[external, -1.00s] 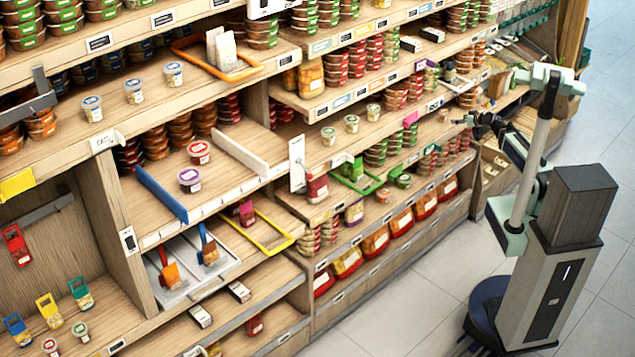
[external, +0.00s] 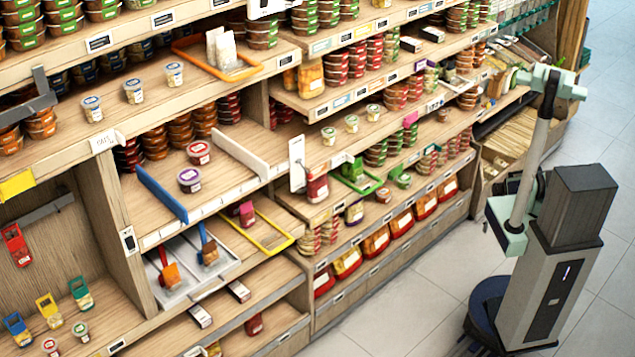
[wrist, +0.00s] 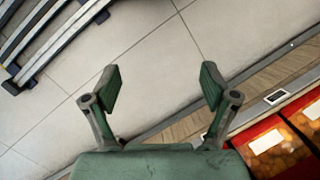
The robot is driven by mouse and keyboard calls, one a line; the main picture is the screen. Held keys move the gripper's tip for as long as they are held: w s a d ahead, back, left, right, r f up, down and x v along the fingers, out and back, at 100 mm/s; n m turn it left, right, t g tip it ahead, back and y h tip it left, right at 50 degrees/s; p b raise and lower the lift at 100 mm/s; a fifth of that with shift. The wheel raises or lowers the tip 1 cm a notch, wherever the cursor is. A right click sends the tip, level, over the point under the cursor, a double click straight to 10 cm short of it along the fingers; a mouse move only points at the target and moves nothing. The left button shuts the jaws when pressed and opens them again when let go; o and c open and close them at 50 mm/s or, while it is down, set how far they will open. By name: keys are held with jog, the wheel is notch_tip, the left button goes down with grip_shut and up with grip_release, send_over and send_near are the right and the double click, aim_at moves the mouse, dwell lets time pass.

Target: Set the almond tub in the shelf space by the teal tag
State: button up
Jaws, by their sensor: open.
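My gripper (wrist: 160,84) is open and empty in the wrist view, with its two green fingers spread over the pale floor. I cannot tell which of the several small tubs is the almond tub; small lidded tubs (external: 133,91) stand on the left upper shelf and others (external: 351,124) on the middle shelf. A pale teal-looking tag (external: 320,46) is on the edge of the upper right shelf, but it is too small to be sure it is the teal tag.
The long shelf unit is crowded with stacked tubs and jars. Red packs (external: 375,243) fill a low shelf, and similar packs (wrist: 268,140) show at the wrist view's lower right. A dark slatted object (wrist: 50,40) lies upper left there.

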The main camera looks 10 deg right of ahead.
jog(key=s+d+f+g, duration=0.1)
jog(key=s+g, duration=0.1)
jog(key=s, duration=0.4)
jog(key=s+d+f+m+g+h, duration=0.1)
jog(key=s+d+f, duration=0.1)
jog(key=s, duration=0.4)
jog(key=shift+s+g, duration=0.25)
jog(key=shift+g, duration=0.15)
